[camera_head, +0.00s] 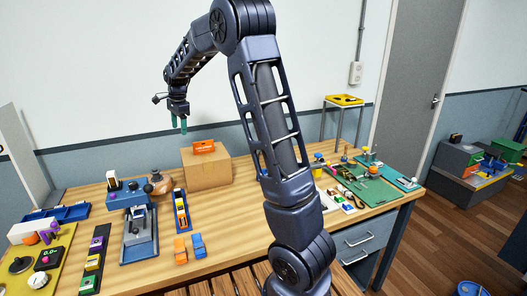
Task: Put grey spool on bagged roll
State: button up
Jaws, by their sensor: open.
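My gripper (179,124) hangs fingers-down above the back left of the workbench (240,228), clear of everything. Its two green fingers are apart, with nothing seen between them. I cannot pick out the grey spool with certainty at this size. A dark round piece (20,265) lies on the yellow board at the far left, but I cannot tell what it is. I cannot identify the bagged roll for sure either. My arm hides part of the bench's middle right.
A cardboard box (206,172) with an orange item on top stands at the back. A blue press (138,222), a yellow board (48,254) and orange and blue blocks (189,247) are at the left. Green boards (370,186) with small parts fill the right end. The front middle is bare.

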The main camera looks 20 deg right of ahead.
jog(key=s+d+r+n+t, duration=0.1)
jog(key=s+d+r+n, duration=0.25)
jog(key=s+d, duration=0.45)
jog(key=s+d+r+n+t, duration=0.1)
jog(key=s+d+r+n, duration=0.35)
jog(key=s, duration=0.65)
jog(key=s+d+f+n, duration=0.1)
jog(key=s+d+n, duration=0.1)
jog(key=s, duration=0.5)
jog(key=s+d+f+n+t, duration=0.1)
jog(key=s+d+f, duration=0.1)
jog(key=s, duration=0.6)
jog(key=s+d+f+n, duration=0.1)
jog(key=s+d+n, duration=0.1)
jog(key=s+d, duration=0.2)
jog(key=s, duration=0.3)
jog(key=shift+s+d+f+n+t+h, duration=0.2)
jog(key=shift+d+f+n+t+h, duration=0.1)
jog(key=shift+f+t+h, duration=0.1)
